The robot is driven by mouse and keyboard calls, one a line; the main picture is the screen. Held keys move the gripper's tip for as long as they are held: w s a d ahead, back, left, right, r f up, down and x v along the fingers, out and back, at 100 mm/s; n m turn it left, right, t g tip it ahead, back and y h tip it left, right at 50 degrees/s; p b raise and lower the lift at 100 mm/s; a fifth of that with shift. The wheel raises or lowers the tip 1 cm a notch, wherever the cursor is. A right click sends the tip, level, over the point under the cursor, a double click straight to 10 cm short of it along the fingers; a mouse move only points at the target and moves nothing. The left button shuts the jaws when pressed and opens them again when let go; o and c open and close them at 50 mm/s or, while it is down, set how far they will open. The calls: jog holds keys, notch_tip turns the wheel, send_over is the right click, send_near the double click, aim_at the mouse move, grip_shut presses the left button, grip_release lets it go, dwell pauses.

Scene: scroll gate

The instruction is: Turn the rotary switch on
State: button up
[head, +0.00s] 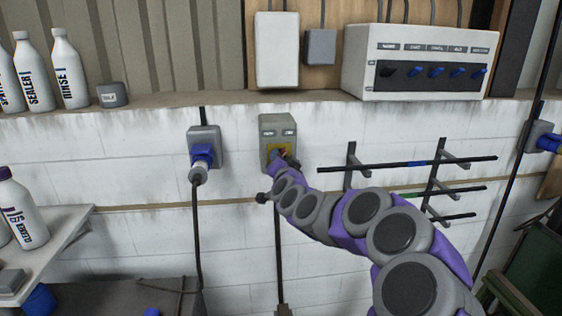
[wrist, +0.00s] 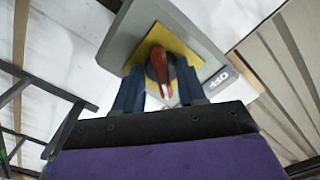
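The rotary switch is a grey box (head: 278,124) on the white wall, with a yellow plate and a red handle. In the wrist view the red handle (wrist: 161,68) stands on the yellow plate (wrist: 178,42) of the tilted-looking box. My gripper (wrist: 159,86) has one dark blue finger on each side of the handle, with gaps visible, so it is open around it. I cannot tell whether either finger touches. A label (wrist: 217,79) on the box is partly legible. In the head view my gripper (head: 284,160) covers part of the switch's front.
A blue plug in a grey socket (head: 204,138) is left of the switch, its cable hanging down. A rack with dark rods (head: 420,163) is at right. Above, a ledge (head: 180,107) carries bottles and a white control panel (head: 412,62).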

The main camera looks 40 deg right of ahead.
jog(key=shift+s+a, duration=0.1)
jog(key=shift+a, duration=0.05)
jog(key=b+v, duration=0.4)
jog(key=v, duration=1.3)
jog(key=shift+s+b, duration=0.15)
jog(key=shift+b, duration=0.15)
